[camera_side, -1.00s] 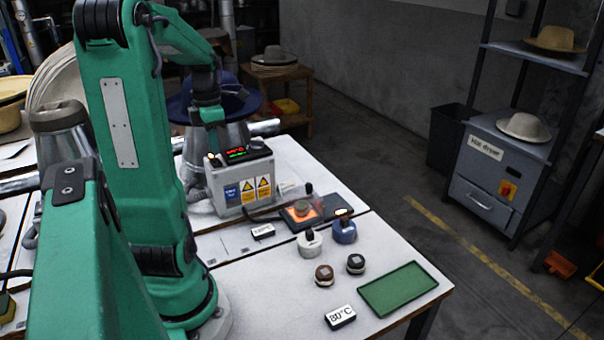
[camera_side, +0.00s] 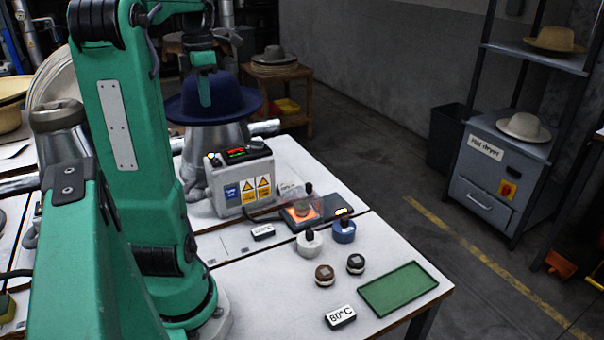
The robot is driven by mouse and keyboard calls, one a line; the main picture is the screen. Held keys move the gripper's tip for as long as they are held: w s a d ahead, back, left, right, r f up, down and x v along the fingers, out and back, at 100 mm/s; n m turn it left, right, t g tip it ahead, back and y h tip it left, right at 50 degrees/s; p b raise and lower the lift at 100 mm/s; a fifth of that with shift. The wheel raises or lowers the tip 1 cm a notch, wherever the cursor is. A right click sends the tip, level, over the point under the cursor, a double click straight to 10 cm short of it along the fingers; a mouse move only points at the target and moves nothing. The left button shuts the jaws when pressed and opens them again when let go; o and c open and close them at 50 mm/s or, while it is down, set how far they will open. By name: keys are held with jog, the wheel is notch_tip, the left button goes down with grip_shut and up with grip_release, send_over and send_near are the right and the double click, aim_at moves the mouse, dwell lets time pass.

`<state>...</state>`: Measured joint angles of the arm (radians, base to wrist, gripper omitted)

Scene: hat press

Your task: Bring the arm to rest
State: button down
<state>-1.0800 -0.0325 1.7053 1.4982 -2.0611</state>
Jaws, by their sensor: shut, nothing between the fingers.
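My gripper (camera_side: 205,103) hangs in the upper left of the side view, pointing down. It is shut and empty. Its tip shows in front of the dark blue hat (camera_side: 238,100), which sits on a metal form; I cannot tell the gap between them. My green arm stands at the left, with its upper part bent over to the right at the top of the picture.
A control box (camera_side: 240,182) with a lit display stands below the hat.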

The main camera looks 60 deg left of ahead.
jog(key=shift+d, duration=0.1)
dwell(0.3)
jog(key=w+d+f+m+t+y, duration=0.1)
jog(key=w+d+m, duration=0.3)
jog(key=d+m, duration=0.45)
jog(key=w+d+f+m+t+y, duration=0.1)
jog(key=w+d+m, duration=0.3)
jog(key=d+m, duration=0.5)
jog(key=s+d+f+m+t, duration=0.1)
jog(key=d+f+m+t, duration=0.1)
jog(key=d+m, duration=0.4)
jog(key=s+d+f+m+t+h, duration=0.1)
jog(key=d+f+m, duration=0.2)
jog(key=d+m, duration=0.4)
jog(key=m, duration=0.5)
jog(key=shift+s+d+f+t+h, duration=0.15)
jog(key=shift+d+f+t+h, duration=0.15)
jog(key=shift+t, duration=0.1)
jog(key=shift+a+r, duration=0.1)
